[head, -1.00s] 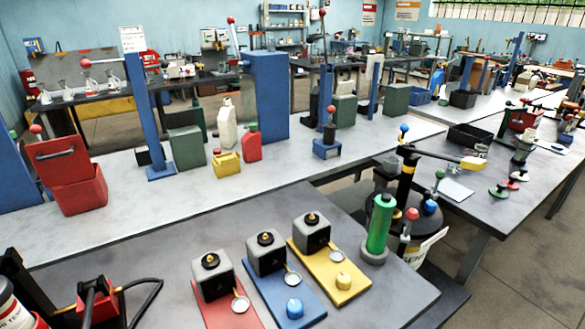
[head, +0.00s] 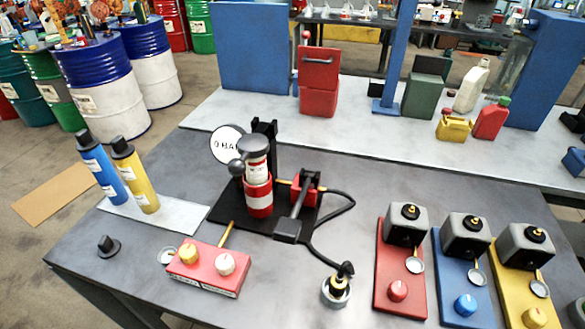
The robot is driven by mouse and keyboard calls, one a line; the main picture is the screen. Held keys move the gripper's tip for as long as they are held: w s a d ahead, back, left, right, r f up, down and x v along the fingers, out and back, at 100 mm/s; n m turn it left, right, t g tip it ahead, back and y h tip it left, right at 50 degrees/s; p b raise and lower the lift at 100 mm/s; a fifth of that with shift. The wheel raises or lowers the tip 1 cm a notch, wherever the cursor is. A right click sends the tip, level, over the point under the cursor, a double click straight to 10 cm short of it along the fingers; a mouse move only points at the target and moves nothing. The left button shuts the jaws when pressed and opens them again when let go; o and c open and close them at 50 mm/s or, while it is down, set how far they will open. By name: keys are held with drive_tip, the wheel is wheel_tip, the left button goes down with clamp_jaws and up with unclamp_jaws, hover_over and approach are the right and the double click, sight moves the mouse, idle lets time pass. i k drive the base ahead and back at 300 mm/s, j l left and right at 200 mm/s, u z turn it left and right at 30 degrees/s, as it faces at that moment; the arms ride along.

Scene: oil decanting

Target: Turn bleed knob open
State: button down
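My gripper is in neither view now. A test rig on a black base plate (head: 228,214) stands on the near grey bench. It has a white gauge (head: 226,143) reading "0 BAR", a red-and-white cylinder (head: 258,192), and a red block (head: 306,188) with a dark lever.
A black hose runs from the rig to a round fitting (head: 338,291). A small black knob piece (head: 108,246) sits at the left. Blue (head: 103,170) and yellow (head: 136,178) bottles stand on a white sheet. Red (head: 389,284), blue and yellow bases line the right.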

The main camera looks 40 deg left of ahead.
sight(188, 254)
drive_tip(key=u, duration=1.3)
